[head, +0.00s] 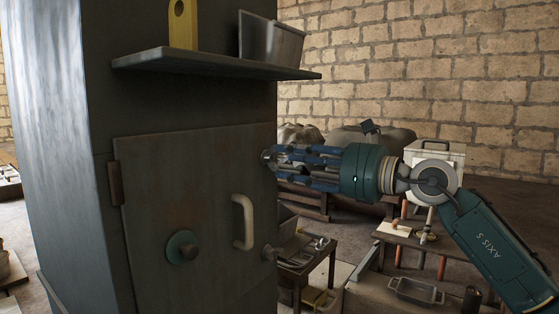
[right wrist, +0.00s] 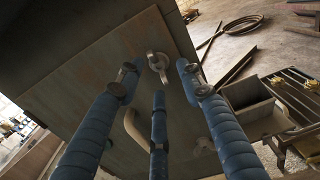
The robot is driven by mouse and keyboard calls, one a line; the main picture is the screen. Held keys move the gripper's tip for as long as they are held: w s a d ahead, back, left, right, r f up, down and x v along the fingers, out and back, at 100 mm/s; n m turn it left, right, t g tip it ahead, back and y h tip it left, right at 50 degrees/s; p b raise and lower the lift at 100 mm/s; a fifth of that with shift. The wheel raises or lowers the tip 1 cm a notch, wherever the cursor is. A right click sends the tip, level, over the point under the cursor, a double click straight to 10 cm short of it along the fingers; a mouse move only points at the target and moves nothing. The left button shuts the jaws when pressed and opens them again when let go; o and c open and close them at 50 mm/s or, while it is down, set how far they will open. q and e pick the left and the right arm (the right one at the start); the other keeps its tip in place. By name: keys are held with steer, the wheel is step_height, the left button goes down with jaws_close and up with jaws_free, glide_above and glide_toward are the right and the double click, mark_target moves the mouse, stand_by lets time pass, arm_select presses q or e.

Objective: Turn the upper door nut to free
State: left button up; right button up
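The metal cabinet door (head: 190,200) is closed. The upper door nut (head: 267,157) is at the door's upper right edge and partly hidden behind my fingertips. In the right wrist view it is a pale winged nut (right wrist: 158,62). My right gripper (head: 277,160) reaches in from the right, its blue fingers pointing at the nut. In the wrist view the fingers are spread, with the nut between and just beyond the tips; I see no finger closed on it. The lower door nut (head: 270,253) is on the same edge below. My left gripper is not in view.
A pale door handle (head: 243,222) and a round knob (head: 182,247) stick out of the door. A shelf (head: 200,65) with a metal box (head: 283,45) juts out above. Tables with tools (head: 310,255) stand behind to the right.

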steer(key=v, duration=0.8)
steer(key=shift+d, duration=0.15)
